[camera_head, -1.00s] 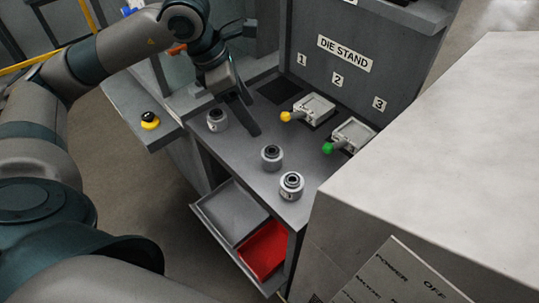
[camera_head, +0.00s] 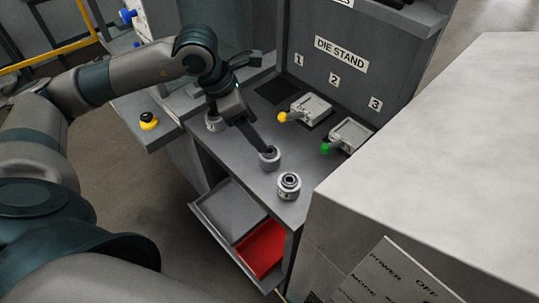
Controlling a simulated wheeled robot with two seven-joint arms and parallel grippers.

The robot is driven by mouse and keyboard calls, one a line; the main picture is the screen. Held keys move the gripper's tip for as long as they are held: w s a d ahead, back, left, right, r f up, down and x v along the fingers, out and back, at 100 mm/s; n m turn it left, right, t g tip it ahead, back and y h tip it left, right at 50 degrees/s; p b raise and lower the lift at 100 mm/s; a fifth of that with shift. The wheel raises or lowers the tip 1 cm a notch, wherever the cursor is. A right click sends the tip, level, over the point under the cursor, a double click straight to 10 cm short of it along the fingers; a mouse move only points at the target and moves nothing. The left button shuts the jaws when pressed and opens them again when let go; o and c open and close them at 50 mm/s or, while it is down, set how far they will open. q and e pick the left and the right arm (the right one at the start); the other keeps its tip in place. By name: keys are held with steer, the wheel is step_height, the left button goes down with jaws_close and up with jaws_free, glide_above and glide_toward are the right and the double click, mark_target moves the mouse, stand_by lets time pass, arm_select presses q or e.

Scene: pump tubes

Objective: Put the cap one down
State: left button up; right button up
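Three grey cylindrical caps stand upright on the grey bench top (camera_head: 240,165). The back left cap (camera_head: 213,124) is partly hidden by my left arm. The middle cap (camera_head: 270,162) has my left gripper (camera_head: 262,143) right at its upper rim. The front cap (camera_head: 289,187) stands apart, near the bench's front right; I cannot tell which cap is cap one. The gripper's fingers overlap in this view, so I cannot tell their opening or whether they touch the middle cap. My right gripper is not in view.
The die stand panel (camera_head: 355,70) rises behind, with a yellow-knobbed clamp (camera_head: 311,107) and a green-knobbed clamp (camera_head: 348,134). An open drawer with a red section (camera_head: 262,247) sticks out below. A large pale box (camera_head: 440,140) fills the right. A yellow button (camera_head: 149,121) sits left.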

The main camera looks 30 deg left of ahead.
arm_select(q)
steer(key=p, duration=0.2)
glide_above(270, 151)
steer(key=s+a, duration=0.1)
steer(key=s, duration=0.1)
steer(key=f, duration=0.5)
steer(key=shift+w+a, duration=0.15)
steer(key=shift+w, duration=0.05)
steer(key=shift+w+f, duration=0.1)
steer(key=shift+f, duration=0.25)
steer(key=shift+w+d+f+p, duration=0.1)
steer(key=shift+d+f+p, duration=0.1)
steer(key=shift+f+p, duration=0.2)
steer(key=p+x, duration=0.1)
steer(key=x, duration=0.2)
steer(key=shift+a+p, duration=0.2)
steer(key=shift+p, duration=0.1)
steer(key=shift+x, duration=0.75)
steer(key=shift+c, duration=0.6)
steer(key=c, duration=1.4)
